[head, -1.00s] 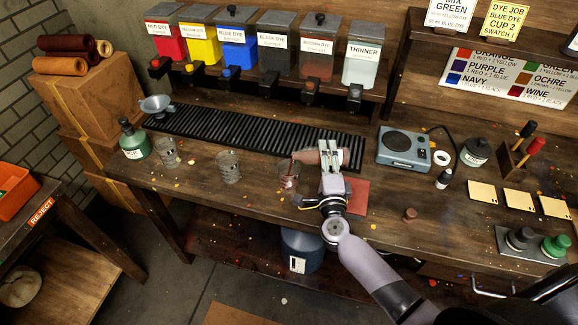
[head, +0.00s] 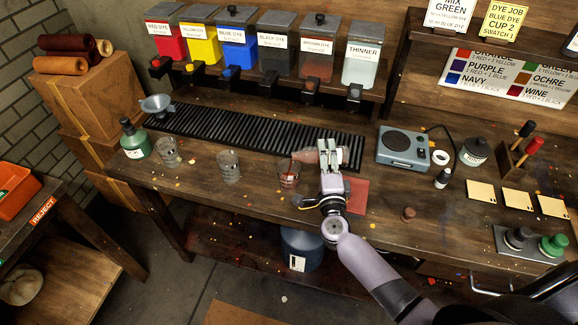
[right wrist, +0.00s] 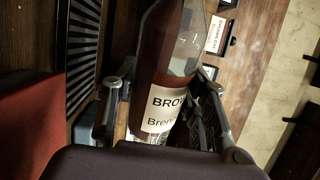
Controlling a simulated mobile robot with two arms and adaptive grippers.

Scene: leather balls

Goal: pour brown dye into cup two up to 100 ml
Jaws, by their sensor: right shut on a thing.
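My right gripper (head: 327,152) is shut on a clear bottle of brown dye (right wrist: 168,75), its label partly reading "BROW". In the head view the bottle lies nearly horizontal, its mouth pointing left above the rightmost clear cup (head: 288,180). That cup shows reddish-brown liquid; its exact level is too small to read. A stream cannot be made out clearly. Two more clear cups, the middle one (head: 229,167) and the left one (head: 169,154), stand upright and apart to the left. I cannot read any cup numbers. My left gripper is not in view.
A black ribbed drip tray (head: 240,135) runs behind the cups under the dye dispensers (head: 317,62). A green bottle (head: 135,142) stands at the left. A grey scale (head: 403,150) and a red mat (head: 358,196) lie to the right. The front table edge is clear between cups.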

